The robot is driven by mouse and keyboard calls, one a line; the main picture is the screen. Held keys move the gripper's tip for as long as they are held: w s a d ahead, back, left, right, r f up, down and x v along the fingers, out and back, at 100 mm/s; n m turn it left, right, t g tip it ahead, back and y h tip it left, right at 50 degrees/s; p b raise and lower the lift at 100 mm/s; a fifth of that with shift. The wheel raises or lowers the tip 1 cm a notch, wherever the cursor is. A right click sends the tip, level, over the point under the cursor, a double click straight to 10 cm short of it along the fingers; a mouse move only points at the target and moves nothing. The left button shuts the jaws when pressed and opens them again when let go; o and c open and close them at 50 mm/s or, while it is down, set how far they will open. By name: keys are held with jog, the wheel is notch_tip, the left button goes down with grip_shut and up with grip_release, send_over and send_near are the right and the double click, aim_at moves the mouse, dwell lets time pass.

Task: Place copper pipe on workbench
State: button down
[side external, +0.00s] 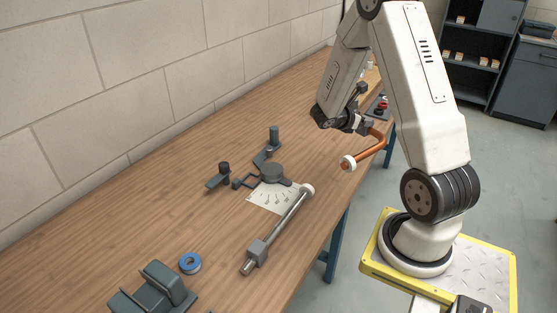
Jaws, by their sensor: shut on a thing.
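A copper pipe (373,152) with a bend and a white end piece (348,163) is in the side external view, right of centre. My gripper (366,127) is shut on the copper pipe near its upper part. The pipe appears held near the right edge of the wooden workbench (150,220). Its exact height over the bench cannot be told. The fingertips are small and partly hidden by the pipe and wrist.
A blue tape roll (190,263) and a dark vise-like block (155,288) lie at the front left. The left bench surface is clear beside the block wall.

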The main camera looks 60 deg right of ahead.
jog(key=shift+w+d+f, duration=2.25)
jog(key=shift+d+f, duration=0.05)
jog(key=shift+d, duration=0.2)
jog(key=shift+w+d+f, duration=2.2)
jog(key=shift+d+f, duration=0.1)
jog(key=shift+d, duration=0.15)
jog(key=shift+f, duration=0.1)
jog(key=shift+w+d+f, duration=0.15)
jog(key=shift+f, duration=1.6)
jog(key=shift+c, duration=0.4)
grip_release()
jog(key=shift+f, duration=0.15)
jog(key=shift+r, duration=0.2)
